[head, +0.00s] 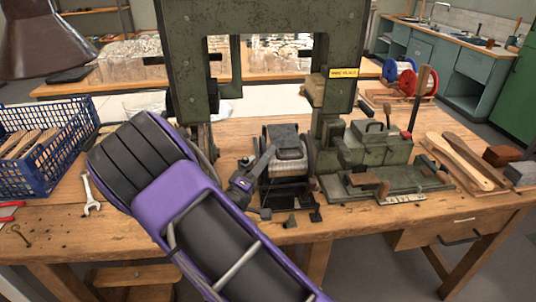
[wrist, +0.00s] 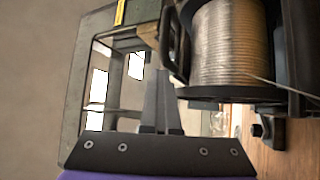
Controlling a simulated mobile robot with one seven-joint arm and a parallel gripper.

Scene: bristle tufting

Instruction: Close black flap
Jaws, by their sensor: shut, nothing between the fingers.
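A dark flap-like plate (head: 283,136) sits over the top of the wire spool (head: 288,162) in the head view. It looks raised at the back of the spool; its exact angle is hard to tell. In the wrist view, the silver wire spool (wrist: 229,45) fills the upper right. A black looped part (wrist: 173,45) stands beside it; I cannot tell whether this is the flap. My gripper (head: 270,152) is shut and empty, just left of the spool. In the wrist view, its fingertips (wrist: 162,78) are close to the black loop; contact is unclear.
The green machine frame (head: 185,60) rises behind the spool. Green clamp blocks (head: 370,150) stand to the right. A blue basket (head: 55,155) and a wrench (head: 91,195) lie left. Wooden brush handles (head: 460,160) lie right. The bench's front strip (head: 340,225) is mostly clear.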

